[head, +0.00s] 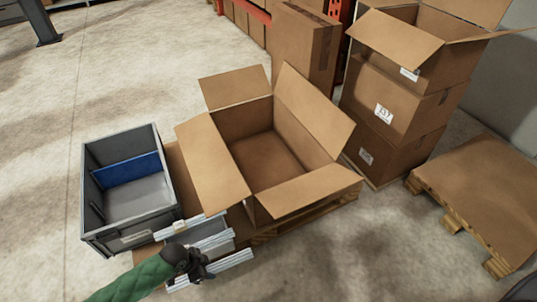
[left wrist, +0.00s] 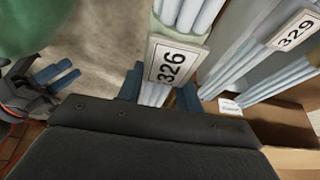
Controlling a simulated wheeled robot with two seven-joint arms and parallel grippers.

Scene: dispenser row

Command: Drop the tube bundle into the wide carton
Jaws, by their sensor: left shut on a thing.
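The wide carton (head: 268,158) stands open and empty in the middle of the head view, its flaps spread outward. My left gripper (head: 192,264) is near the carton's front left side, at the bottom of the head view. In the left wrist view its blue fingers (left wrist: 160,92) are shut on a pale tube bundle (left wrist: 188,12) with a label reading 326. Another pale bundle (left wrist: 250,65), labelled 329, is to its right. My right gripper (left wrist: 56,76) shows at the left of the wrist view, its two fingers apart and empty.
A grey bin (head: 130,190) with a blue panel stands left of the carton. Striped pale pieces (head: 212,240) lie close to my left gripper. Stacked cartons (head: 385,120) stand behind right, and a pallet (head: 485,190) is at the right. Concrete floor is clear at the front right.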

